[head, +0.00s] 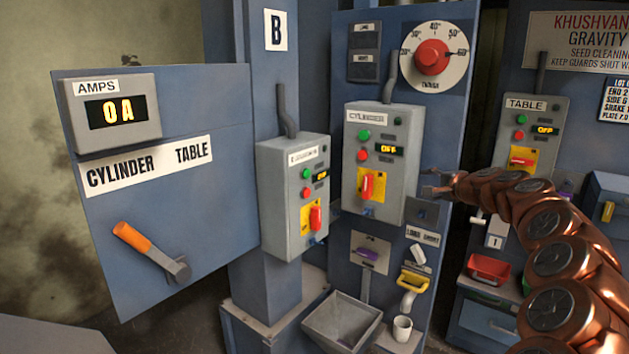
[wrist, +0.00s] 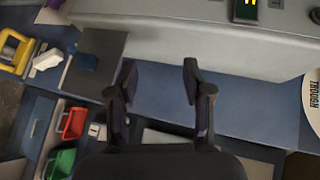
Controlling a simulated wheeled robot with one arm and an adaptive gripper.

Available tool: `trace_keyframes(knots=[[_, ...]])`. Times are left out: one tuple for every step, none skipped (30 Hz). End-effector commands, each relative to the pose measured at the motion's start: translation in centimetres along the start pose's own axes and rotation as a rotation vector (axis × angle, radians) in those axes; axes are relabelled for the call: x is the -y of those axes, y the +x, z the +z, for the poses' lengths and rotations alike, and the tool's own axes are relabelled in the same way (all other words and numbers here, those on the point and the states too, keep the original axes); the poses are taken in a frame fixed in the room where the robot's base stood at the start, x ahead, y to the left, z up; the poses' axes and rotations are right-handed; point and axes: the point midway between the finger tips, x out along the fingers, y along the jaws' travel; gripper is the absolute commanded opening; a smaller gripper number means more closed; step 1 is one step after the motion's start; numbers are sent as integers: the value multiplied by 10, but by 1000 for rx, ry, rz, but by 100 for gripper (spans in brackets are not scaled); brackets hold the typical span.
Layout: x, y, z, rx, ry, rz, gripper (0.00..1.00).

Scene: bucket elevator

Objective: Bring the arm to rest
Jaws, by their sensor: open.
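My gripper (head: 436,187) is at the end of my copper-coloured arm, which reaches in from the right in the head view. It is open and empty, just right of the lower part of the grey cylinder control box (head: 377,160). In the wrist view my gripper (wrist: 157,88) shows two dark fingers spread apart with nothing between them. Behind them is the blue panel surface (wrist: 250,112), and a grey box edge (wrist: 200,30) runs across the top. I cannot tell the exact gap between the fingers and the box.
The elevator box (head: 292,195) and the lever panel (head: 160,190) are at left. The table box (head: 533,135) stands behind my arm. Below are a grey chute (head: 341,320), a white cup (head: 402,328), a yellow handle (head: 413,280) and a red bin (head: 488,268).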

Motion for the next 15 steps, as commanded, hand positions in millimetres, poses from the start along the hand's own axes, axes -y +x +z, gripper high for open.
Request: trace_keyframes(knots=[[6,-4,30,60,-34,15,50],[9,-7,48,93,-58,23,50],[11,-12,71,138,-90,38,50],[12,-15,88,170,-113,50,50],[13,-20,105,201,-139,61,50],[13,-27,128,244,-175,78,50],[11,-33,144,276,-201,92,50],[10,-39,160,306,-227,106,50],[7,-48,180,343,-264,125,50],[4,-56,194,371,-291,140,50],[1,-64,208,397,-318,154,50],[-5,-74,226,432,-358,177,50],[-10,-83,240,460,-385,195,50],[-16,-92,252,486,-412,213,50],[-23,-104,267,516,-450,238,50]])
